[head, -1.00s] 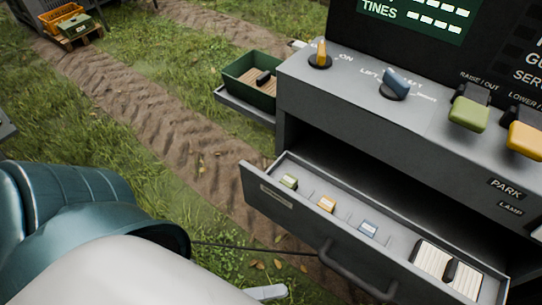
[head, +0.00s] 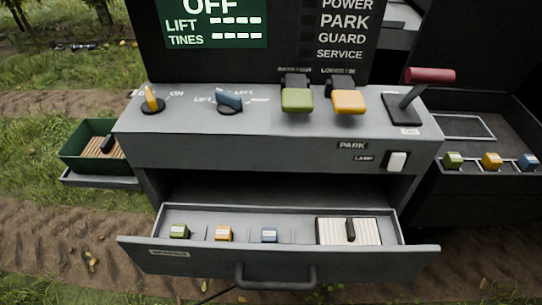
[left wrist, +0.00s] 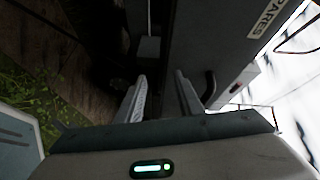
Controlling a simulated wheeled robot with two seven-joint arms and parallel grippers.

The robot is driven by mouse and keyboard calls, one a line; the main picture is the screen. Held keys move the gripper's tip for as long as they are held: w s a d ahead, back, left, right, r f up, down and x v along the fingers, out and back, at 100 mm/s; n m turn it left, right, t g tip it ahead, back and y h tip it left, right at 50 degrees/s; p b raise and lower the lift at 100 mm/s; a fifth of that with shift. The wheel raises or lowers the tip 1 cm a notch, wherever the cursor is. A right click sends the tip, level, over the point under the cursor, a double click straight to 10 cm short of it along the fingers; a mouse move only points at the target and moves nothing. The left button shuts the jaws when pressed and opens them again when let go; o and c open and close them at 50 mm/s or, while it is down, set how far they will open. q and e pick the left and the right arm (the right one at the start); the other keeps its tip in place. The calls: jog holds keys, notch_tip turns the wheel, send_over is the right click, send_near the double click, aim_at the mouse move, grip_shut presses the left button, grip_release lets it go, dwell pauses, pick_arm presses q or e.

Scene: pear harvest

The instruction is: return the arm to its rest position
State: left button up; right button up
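My left gripper (left wrist: 159,90) shows in the left wrist view with its two fingers apart and nothing visible between them. A grey drawer front with a label ending in "ARES" (left wrist: 268,18) is beyond and to the right of the fingers. A dark curved bar (left wrist: 209,86) is close to the right finger; I cannot tell whether they touch. In the head view neither gripper is clearly seen. The drawer (head: 190,262) of the grey console (head: 280,152) stands pulled out, with its handle (head: 276,279) in front. My right gripper is in neither view.
The drawer holds green (head: 179,231), orange (head: 224,233) and blue (head: 269,235) blocks and a ribbed pad (head: 368,232). A green tray (head: 78,152) sits left of the console. A red-handled lever (head: 430,76) stands at the right. Grass and soil lie at the left.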

pick_arm(q)
jog(key=w+a+f+n+g+y, duration=0.1)
jog(key=a+f+n+g+y, duration=0.1)
jog(key=f+n, duration=0.5)
jog(key=w+a+f+n+g+y, duration=0.1)
jog(key=w+f+n+g+y, duration=0.15)
jog(key=f, duration=0.85)
jog(key=w+a+f+n+g+y, duration=0.1)
jog(key=a+f+n+y, duration=0.15)
jog(key=f+n, duration=0.45)
jog(key=s+d+f+n+g, duration=0.2)
jog(key=s+f+n+g, duration=0.1)
jog(key=f, duration=0.7)
jog(key=shift+s+d+f+g+y, duration=0.2)
jog(key=shift+s+g+y, duration=0.2)
jog(key=shift+g, duration=0.15)
